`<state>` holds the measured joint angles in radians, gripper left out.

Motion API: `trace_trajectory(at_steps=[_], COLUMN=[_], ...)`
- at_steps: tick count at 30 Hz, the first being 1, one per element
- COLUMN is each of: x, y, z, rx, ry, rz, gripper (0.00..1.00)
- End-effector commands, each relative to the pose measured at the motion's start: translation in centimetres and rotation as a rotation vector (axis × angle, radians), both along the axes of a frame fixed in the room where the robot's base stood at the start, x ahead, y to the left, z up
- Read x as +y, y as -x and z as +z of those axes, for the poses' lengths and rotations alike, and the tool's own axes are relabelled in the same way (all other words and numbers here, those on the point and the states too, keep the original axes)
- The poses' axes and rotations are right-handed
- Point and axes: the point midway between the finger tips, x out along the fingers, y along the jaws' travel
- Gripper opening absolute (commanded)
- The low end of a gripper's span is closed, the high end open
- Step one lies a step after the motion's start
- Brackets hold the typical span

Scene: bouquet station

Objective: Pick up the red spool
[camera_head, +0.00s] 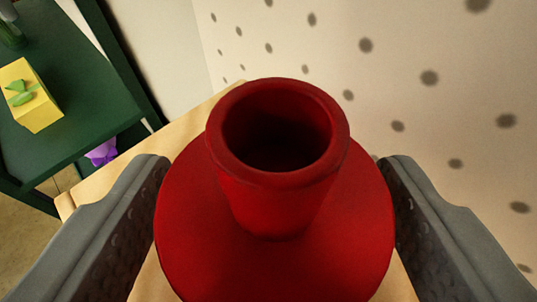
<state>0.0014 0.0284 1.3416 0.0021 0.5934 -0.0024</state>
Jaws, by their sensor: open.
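The red spool (275,225) stands large in the middle of the camera view. It has a hollow round neck at the top and a wide round flange below. My gripper (276,205) is open, with one dark padded finger on each side of the spool. The left finger lies close to the flange's left edge and the right finger close to its right edge. I cannot tell whether either finger touches it. The spool's lower part is hidden below its flange.
A light wooden surface (85,198) lies under and behind the spool. A wall with dark dots (365,45) rises close behind and to the right. At the left, a dark green shelf (75,115) holds a yellow box (30,95) with a green leaf shape. A purple thing (101,152) shows below it.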

Motion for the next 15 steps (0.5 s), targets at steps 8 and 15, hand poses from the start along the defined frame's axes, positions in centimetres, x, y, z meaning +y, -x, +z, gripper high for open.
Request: trace_trajectory(at_steps=[8, 15], x=[-0.01, -0.01], y=[-0.79, -0.78], z=[-0.29, -0.31], rx=[0.000, 0.000], ry=[0.000, 0.000], rz=[0.000, 0.000], gripper=[0.69, 0.34])
